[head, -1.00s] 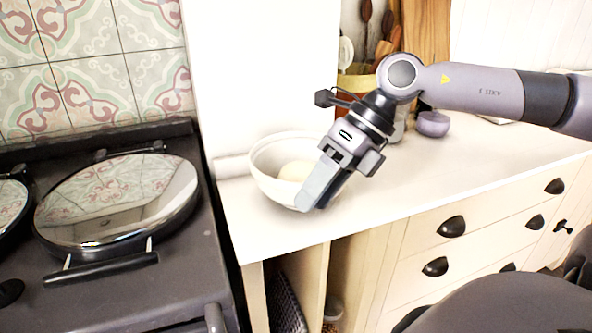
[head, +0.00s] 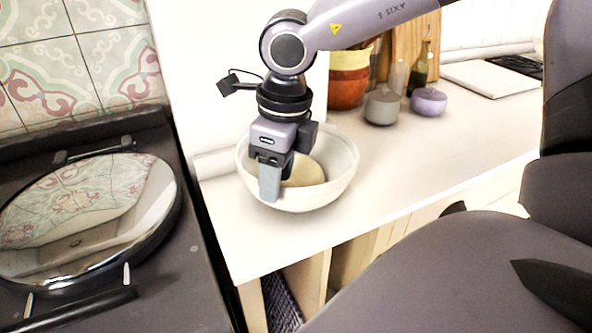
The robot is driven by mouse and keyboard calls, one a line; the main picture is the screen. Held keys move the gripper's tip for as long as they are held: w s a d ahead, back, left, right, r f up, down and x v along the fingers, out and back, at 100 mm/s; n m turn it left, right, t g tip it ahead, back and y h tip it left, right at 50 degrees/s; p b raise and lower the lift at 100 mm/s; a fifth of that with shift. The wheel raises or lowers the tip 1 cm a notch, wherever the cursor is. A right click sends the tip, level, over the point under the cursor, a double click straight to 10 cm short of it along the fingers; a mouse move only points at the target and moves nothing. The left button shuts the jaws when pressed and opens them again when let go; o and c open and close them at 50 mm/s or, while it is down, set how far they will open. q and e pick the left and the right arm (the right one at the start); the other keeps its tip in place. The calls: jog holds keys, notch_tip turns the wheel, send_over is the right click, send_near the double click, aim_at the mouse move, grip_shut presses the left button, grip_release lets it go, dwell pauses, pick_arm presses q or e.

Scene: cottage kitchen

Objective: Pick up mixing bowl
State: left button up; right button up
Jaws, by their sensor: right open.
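The white mixing bowl (head: 325,188) stands upright on the pale counter, near its left end. Something rounded and yellowish (head: 305,174) lies inside it. My right gripper (head: 270,190) points down at the bowl's near left side, with its fingers overlapping the near rim in the picture. It is open, with one finger largely hiding the other. I cannot tell whether the fingers touch the bowl or straddle its wall. The left gripper is not in view.
A stove with a round shiny lid (head: 90,215) is left of the counter (head: 400,185). Counter right of the bowl is clear.

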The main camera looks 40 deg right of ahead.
notch_tip(320, 180, down, 3)
jog(key=shift+w+f, duration=0.1)
jog(key=shift+a, duration=0.1)
grip_shut()
dwell(1.3)
